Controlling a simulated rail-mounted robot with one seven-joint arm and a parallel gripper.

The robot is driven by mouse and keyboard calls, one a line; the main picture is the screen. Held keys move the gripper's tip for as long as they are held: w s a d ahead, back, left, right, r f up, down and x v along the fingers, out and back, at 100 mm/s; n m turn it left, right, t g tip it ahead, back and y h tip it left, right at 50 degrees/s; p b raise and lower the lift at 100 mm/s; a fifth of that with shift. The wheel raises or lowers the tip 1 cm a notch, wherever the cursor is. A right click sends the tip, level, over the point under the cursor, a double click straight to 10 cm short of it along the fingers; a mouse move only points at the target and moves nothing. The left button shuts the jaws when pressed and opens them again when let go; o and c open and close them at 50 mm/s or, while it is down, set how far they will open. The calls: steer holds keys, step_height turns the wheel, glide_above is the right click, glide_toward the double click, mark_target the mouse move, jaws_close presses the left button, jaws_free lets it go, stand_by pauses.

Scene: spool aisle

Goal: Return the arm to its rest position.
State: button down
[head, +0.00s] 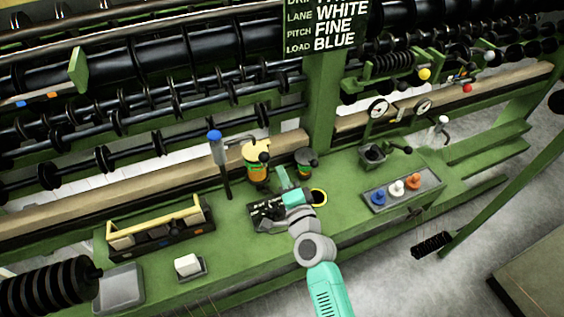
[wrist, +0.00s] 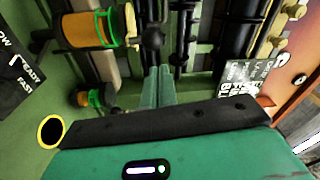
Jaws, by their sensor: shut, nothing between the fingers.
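My gripper (head: 282,176) shows in the head view at the end of my teal and grey arm, over the middle of the green bench (head: 240,225). In the wrist view its two pale teal fingers (wrist: 157,85) are together, with nothing between them. They point toward the machine's rails and rollers. In the head view a black panel with white marks (head: 264,213) lies below and left of the gripper, partly hidden by my arm. A yellow ring (head: 319,197) shows just right of my wrist; it also shows in the wrist view (wrist: 50,130).
Left of the gripper stand a blue-topped lever (head: 215,150) and an orange-green spool (head: 257,170); a smaller spool (head: 304,160) is behind. A tray with coloured pegs (head: 376,198) is at right. A long tool box (head: 150,240) and grey tray (head: 120,290) are at left.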

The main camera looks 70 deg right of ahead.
steer(key=a+p, duration=0.1)
steer(key=a, duration=0.1)
steer(key=a+p, duration=0.1)
steer(key=a, duration=0.1)
steer(key=w+a+p, duration=0.1)
steer(key=a, duration=0.1)
